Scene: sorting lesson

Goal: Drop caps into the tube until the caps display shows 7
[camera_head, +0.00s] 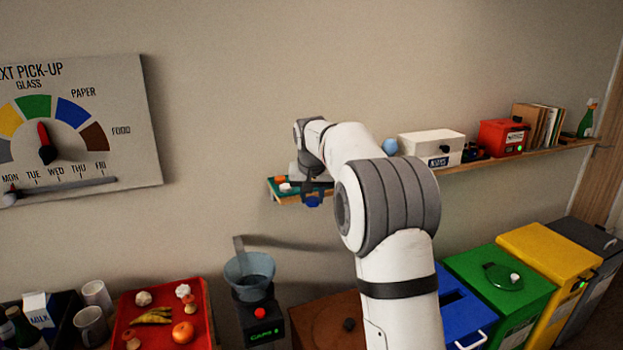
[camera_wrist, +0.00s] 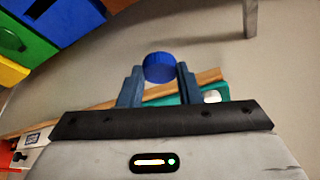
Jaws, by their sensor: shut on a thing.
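My gripper (camera_head: 312,198) is shut on a blue cap (camera_wrist: 159,67), held between its two fingertips in the wrist view. In the head view the blue cap (camera_head: 313,202) is in front of the shelf's left end. A green tray (camera_wrist: 185,98) lies on the shelf there, with a white cap (camera_head: 285,187) and an orange cap (camera_head: 279,179); my arm hides part of it. The tube's grey-blue funnel mouth (camera_head: 249,283) is below and left of my gripper, on a dark box (camera_head: 262,327) with a caps display (camera_head: 265,336). Its digit is too small to read surely.
The wall shelf (camera_head: 520,150) carries a white box (camera_head: 431,147), a red box (camera_head: 502,137) and books. A red tray (camera_head: 205,310) with food lies left of the funnel. Green (camera_head: 500,287) and yellow (camera_head: 550,257) bins stand lower right. My arm crosses the middle.

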